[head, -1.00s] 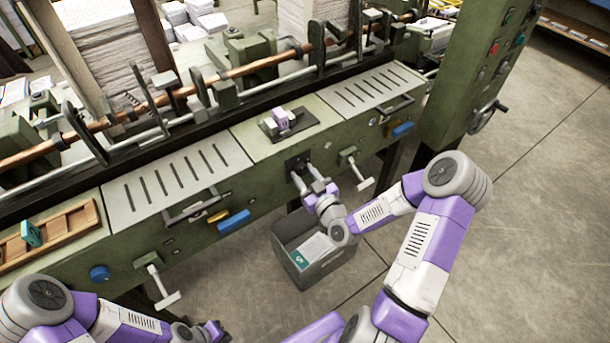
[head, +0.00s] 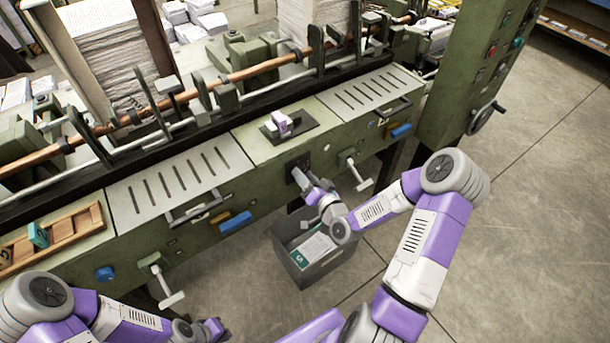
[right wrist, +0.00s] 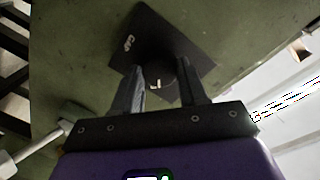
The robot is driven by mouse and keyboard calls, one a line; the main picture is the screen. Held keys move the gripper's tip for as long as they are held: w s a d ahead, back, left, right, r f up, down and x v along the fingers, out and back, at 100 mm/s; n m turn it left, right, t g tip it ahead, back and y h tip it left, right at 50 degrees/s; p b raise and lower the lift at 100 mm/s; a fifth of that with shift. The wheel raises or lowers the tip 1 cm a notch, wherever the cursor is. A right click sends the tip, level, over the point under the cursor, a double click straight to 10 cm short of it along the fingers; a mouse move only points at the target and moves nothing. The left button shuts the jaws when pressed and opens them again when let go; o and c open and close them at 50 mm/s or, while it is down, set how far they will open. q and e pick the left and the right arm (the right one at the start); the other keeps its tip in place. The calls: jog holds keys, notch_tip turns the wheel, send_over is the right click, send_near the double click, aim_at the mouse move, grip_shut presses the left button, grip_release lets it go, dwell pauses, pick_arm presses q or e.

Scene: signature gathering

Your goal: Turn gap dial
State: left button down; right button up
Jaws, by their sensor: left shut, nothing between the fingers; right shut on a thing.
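The gap dial is on the front face of the green machine. Its dark square plate (head: 290,166) shows in the head view. In the right wrist view the plate (right wrist: 150,35) carries white lettering, and the dark round knob (right wrist: 176,75) sits between my fingers. My right gripper (head: 300,179) reaches up to the dial and is shut on the knob; its fingers (right wrist: 166,82) stand on both sides of it. The knob is mostly hidden in the head view. My left gripper (head: 216,328) is shut and empty, low at the bottom of the head view, away from the machine.
A grey bin (head: 290,262) with papers stands on the floor below the dial. T-shaped handles stick out right (head: 358,176) and left (head: 168,287) of the dial. Blue (head: 235,222) and yellow parts sit on the front face. The floor at right is clear.

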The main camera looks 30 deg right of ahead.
jog(key=shift+m+p, duration=0.35)
jog(key=shift+m, duration=0.95)
jog(key=o, duration=1.1)
jog(key=shift+c, duration=0.2)
jog(key=shift+s, duration=0.1)
jog(key=s+p, duration=0.1)
jog(key=s, duration=0.6)
jog(key=shift+s+d+r, duration=0.2)
jog(key=shift+r, duration=0.05)
jog(key=shift+a, duration=0.1)
